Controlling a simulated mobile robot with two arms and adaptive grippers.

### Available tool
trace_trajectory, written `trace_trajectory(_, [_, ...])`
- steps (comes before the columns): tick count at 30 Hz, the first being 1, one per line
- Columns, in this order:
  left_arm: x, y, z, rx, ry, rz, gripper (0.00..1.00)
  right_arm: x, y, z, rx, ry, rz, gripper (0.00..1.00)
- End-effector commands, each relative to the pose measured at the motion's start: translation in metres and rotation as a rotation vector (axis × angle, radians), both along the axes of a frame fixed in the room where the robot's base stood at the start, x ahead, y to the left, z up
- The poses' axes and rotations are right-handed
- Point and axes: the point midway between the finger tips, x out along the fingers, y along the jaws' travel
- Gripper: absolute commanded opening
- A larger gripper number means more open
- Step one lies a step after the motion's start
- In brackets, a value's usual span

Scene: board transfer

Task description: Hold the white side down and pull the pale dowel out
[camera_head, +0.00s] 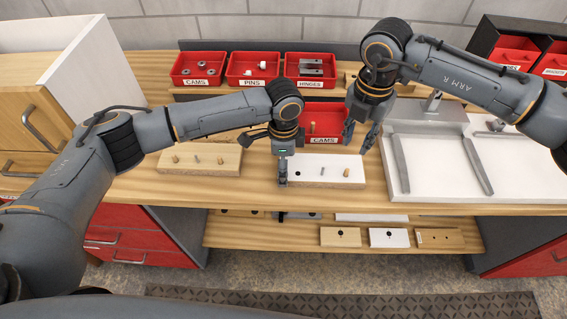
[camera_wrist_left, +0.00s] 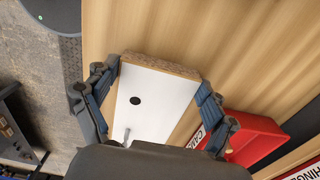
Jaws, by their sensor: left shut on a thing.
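The white side (camera_head: 332,180) lies flat on the wooden bench, its edge showing bare chipboard. The pale dowel (camera_head: 346,172) stands up from its right part. A grey pin (camera_head: 322,171) stands near its middle; in the left wrist view a grey pin (camera_wrist_left: 126,135) and a dark hole (camera_wrist_left: 135,100) show on the white face. My left gripper (camera_head: 283,172) is shut across the left end of the white side, with a finger along each long edge in the left wrist view (camera_wrist_left: 158,85). My right gripper (camera_head: 359,138) is open and empty, above and behind the dowel.
A wooden board (camera_head: 200,168) with pegs lies to the left. Red bins (camera_head: 253,84) line the back, and another red bin (camera_head: 325,110) sits behind the white side. A white tray (camera_head: 430,185) with grey bars stands at right. Several small boards (camera_head: 340,237) lie on the lower shelf.

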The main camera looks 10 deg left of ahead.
Motion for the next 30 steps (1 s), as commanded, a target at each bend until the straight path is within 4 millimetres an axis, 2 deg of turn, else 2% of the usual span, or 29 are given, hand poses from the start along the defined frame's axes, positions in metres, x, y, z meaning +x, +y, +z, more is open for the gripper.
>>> trace_trajectory(6, [0.000, 0.000, 0.000, 0.000, 0.001, 0.000, 0.38, -0.001, 0.001, -0.016, 0.002, 0.004, 0.083, 0.28])
trace_trajectory(13, [0.000, 0.000, 0.000, 0.000, 0.001, 0.001, 0.38, -0.001, 0.000, -0.032, 0.000, 0.005, 0.101, 0.28])
trace_trajectory(24, [0.000, 0.000, -0.001, 0.000, 0.001, 0.001, 0.38, -0.001, 0.000, -0.084, 0.000, 0.005, 0.100, 0.28])
trace_trajectory(30, [0.000, 0.000, -0.001, 0.001, 0.001, 0.001, 0.38, -0.001, 0.000, -0.102, 0.001, 0.003, 0.101, 0.28])
